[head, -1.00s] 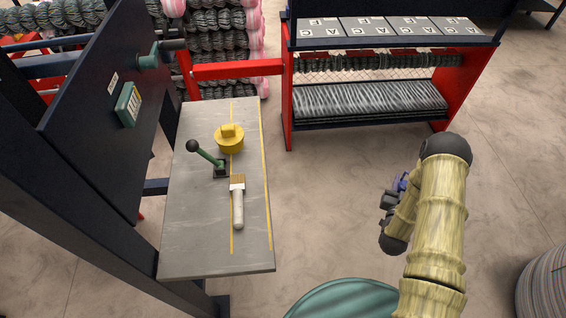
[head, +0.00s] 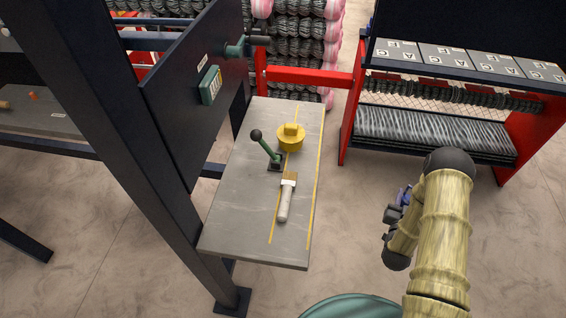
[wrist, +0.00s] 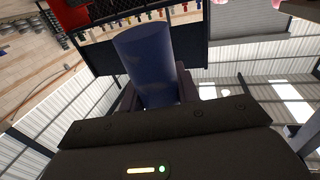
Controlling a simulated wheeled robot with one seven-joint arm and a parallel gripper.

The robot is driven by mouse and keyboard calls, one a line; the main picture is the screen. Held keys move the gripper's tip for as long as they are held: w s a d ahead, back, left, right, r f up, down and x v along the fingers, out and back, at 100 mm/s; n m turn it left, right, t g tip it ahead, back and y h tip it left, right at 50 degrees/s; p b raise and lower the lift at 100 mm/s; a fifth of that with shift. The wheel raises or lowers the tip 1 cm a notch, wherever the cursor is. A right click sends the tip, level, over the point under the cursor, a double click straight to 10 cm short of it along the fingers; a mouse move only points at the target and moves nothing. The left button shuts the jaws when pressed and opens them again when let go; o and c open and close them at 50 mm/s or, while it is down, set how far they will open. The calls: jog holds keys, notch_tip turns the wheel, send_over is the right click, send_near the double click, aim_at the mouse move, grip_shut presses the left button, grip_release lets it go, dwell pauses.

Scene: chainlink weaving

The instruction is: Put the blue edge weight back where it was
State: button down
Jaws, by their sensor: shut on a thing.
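My gripper (wrist: 157,92) is shut on the blue edge weight (wrist: 147,55), a blue cylinder that stands out between the two fingers in the wrist view. In the head view the weight (head: 406,194) is a small blue patch at my gripper (head: 397,210), mostly hidden by my arm. My gripper is over open floor, to the right of the grey table and apart from it.
The grey table (head: 245,215) also holds a green lever (head: 267,148) with a black knob and a brush (head: 286,197). A dark upright panel (head: 195,110) stands along its left side. A red-ended rack (head: 435,135) stands behind on the right. Floor lies clear between table and arm.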

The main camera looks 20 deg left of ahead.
jog(key=shift+w+a+r, duration=0.1)
jog(key=w+a+r+n+y+b, duration=0.2)
jog(key=w+a+r+y+b, duration=0.15)
jog(key=a, duration=0.35)
notch_tip(320, 180, up, 16)
jog(key=f+n+g+y+b, duration=0.1)
jog(key=n+g+y+b, duration=0.8)
jog(key=y, duration=0.4)
send_over(316, 165)
jog(key=p, duration=0.1)
jog(key=shift+w+a+r+n+t+h, duration=0.1)
jog(key=shift+r+n+t+h, duration=0.2)
jog(key=shift+n, duration=0.1)
jog(key=shift+f, duration=0.1)
notch_tip(316, 165, down, 6)
jog(key=shift+r, duration=0.1)
jog(key=shift+f+p, duration=0.4)
jog(key=shift+f, duration=1.65)
